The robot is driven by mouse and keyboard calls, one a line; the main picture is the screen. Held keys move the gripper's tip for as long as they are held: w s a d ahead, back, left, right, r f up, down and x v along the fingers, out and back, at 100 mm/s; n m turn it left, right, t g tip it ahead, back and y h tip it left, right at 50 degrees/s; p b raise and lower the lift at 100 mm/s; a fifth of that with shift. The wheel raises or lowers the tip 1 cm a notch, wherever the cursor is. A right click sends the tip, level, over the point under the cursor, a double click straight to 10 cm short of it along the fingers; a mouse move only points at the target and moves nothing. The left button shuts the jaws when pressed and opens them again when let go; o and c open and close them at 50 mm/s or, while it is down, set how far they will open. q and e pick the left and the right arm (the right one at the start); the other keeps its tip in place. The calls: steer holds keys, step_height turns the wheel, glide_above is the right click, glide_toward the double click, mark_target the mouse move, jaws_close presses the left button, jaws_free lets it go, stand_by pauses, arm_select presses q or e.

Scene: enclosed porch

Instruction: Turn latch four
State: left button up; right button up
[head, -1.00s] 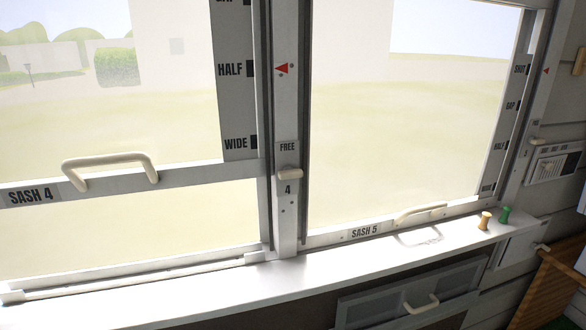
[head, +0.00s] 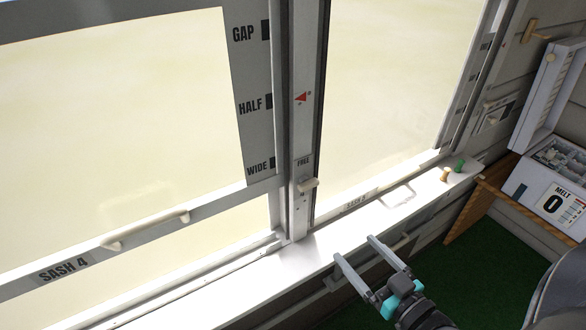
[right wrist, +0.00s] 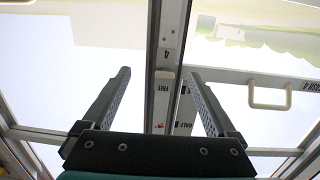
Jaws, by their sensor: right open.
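Latch four (head: 308,185) is a small cream handle on the white post between the two windows. It lies crosswise just under the FREE label (head: 304,161). My right gripper (head: 355,248) is open and empty, below and to the right of the latch in the head view, over the sill. In the right wrist view the latch (right wrist: 165,74) shows between the two fingertips, beyond them and apart from them. Sash 4 (head: 150,232), with a cream handle, is left of the post, its rail just below the WIDE mark. My left gripper is not in view.
The white sill (head: 290,262) runs below the windows. A yellow peg (head: 445,174) and a green peg (head: 460,166) stand on its right end. A wooden table (head: 478,205) at the right bears an open white case (head: 545,100) and a MELT sign (head: 560,205).

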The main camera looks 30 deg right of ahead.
mark_target(311, 187)
step_height(311, 187, up, 6)
steer(key=w+a+t, duration=0.1)
steer(key=w, duration=0.1)
arm_select(q)
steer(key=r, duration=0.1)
steer(key=p, duration=0.1)
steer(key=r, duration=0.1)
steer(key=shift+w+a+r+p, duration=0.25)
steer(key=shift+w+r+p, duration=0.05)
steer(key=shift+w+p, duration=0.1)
arm_select(e)
steer(key=shift+y, duration=0.3)
steer(key=w, duration=0.4)
steer(key=w+a, duration=0.1)
steer(key=w, duration=0.8)
steer(key=shift+w+a+f, duration=0.15)
steer(key=shift+w+f, duration=0.15)
steer(key=shift+w, duration=0.1)
steer(key=c, duration=1.4)
steer(key=shift+o, duration=0.2)
steer(key=shift+n, duration=0.3)
